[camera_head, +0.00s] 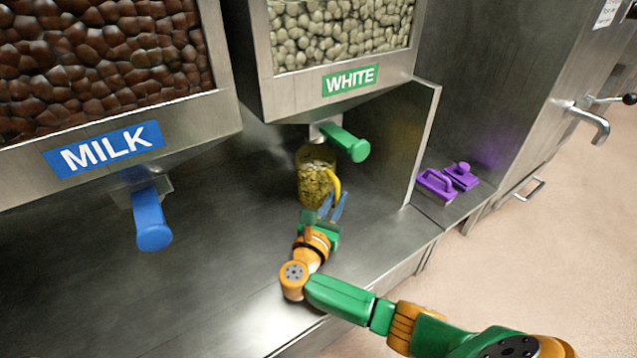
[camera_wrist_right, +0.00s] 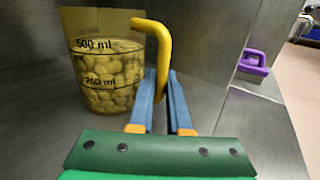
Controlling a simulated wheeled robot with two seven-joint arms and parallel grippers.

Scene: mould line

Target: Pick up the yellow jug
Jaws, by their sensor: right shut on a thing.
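The yellow jug (camera_head: 314,184) stands under the WHITE dispenser's green lever (camera_head: 345,143) on the metal counter. My left gripper is in neither view.
The MILK dispenser (camera_head: 110,150) with its blue lever (camera_head: 150,220) hangs at the left. A metal partition (camera_head: 421,140) stands right of the jug. Purple tools (camera_head: 436,184) lie beyond it. The counter at the left is clear.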

